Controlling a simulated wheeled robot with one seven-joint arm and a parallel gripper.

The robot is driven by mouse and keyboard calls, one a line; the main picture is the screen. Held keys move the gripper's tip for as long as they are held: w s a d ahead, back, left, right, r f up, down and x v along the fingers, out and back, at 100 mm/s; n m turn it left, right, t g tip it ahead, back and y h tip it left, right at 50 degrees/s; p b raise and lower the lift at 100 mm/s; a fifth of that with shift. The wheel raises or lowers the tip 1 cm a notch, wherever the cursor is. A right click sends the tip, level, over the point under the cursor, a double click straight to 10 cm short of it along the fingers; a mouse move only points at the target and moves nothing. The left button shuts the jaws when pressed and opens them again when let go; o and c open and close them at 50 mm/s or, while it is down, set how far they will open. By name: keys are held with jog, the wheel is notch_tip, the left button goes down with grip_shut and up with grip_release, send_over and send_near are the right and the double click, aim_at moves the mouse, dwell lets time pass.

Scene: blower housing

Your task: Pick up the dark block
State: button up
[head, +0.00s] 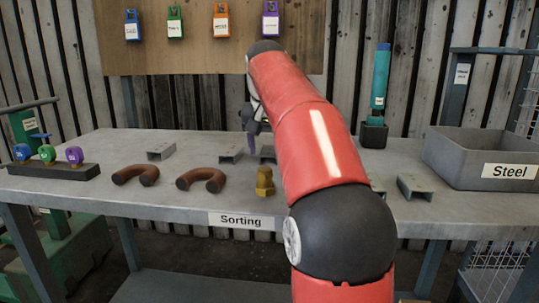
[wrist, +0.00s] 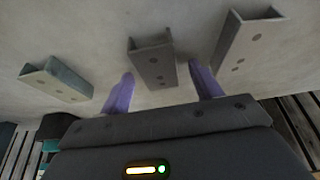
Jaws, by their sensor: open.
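A dark grey channel-shaped block (wrist: 152,62) lies on the table in the wrist view, darker than the blocks on either side. My gripper (wrist: 162,70) is open, its two purple fingers apart, one on each side of the near part of this block. In that view I cannot tell how high the fingertips are above the table. In the head view my gripper (head: 252,140) points down over the table's rear middle, mostly hidden behind my red arm. I cannot tell which block there is the dark one.
Paler channel blocks lie left (wrist: 55,80) and right (wrist: 246,45) of the dark one. The table (head: 110,188) also holds brown bent pipes (head: 135,174), a brass fitting (head: 264,181), a black valve rack (head: 55,172) and a grey Steel bin (head: 455,165).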

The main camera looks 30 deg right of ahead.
jog(key=shift+f, duration=0.2)
dwell(0.5)
jog(key=c, duration=1.2)
